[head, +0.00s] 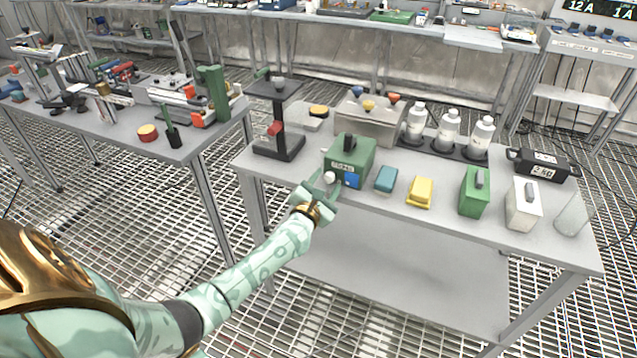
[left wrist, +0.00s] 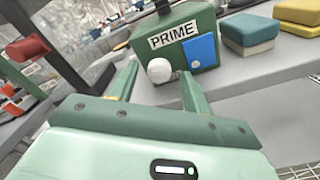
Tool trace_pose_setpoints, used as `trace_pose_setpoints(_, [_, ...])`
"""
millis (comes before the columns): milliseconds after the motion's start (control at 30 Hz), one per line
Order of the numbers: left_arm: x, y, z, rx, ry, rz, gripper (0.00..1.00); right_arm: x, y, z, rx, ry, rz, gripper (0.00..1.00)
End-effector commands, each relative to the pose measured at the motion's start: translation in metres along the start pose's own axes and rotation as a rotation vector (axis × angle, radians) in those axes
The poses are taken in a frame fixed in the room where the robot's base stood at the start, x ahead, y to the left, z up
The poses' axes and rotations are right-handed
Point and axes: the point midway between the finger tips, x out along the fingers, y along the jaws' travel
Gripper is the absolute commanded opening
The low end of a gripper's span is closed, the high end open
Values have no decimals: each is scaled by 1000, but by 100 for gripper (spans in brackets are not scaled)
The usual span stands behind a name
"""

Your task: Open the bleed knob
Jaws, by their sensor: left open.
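The green box (head: 362,150) labelled PRIME stands near the front edge of the right-hand table; it also shows in the left wrist view (left wrist: 196,22). A round white knob (left wrist: 159,70), which I take for the bleed knob, sits low on its front face, left of a blue panel (left wrist: 199,52). The knob also shows small in the head view (head: 329,177). My left gripper (head: 322,184) is open at the box's front. In the left wrist view its two fingers stand either side of the knob; I cannot tell whether they touch it. My right gripper is not in view.
A teal block (head: 386,179) and a yellow block (head: 420,192) lie right of the box. A black stand (head: 280,145) with a red handle is left of it. White bottles (head: 447,130) stand in a rack behind. The table's front edge is close below.

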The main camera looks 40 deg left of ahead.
Motion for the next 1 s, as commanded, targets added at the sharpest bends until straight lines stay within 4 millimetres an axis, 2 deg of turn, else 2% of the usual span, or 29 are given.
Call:
trace_pose_setpoints(167, [-29,2,3,1,0,-1,49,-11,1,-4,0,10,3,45])
trace_pose_setpoints(400, [-96,1,1,0,2,-3,49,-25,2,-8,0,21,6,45])
trace_pose_setpoints(600, [-139,1,0,0,2,-2,49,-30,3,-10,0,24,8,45])
trace_pose_setpoints(800, [-159,0,0,1,1,-1,49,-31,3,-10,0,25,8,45])
trace_pose_setpoints(1000, [-161,0,-1,0,1,-1,49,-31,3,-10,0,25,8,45])
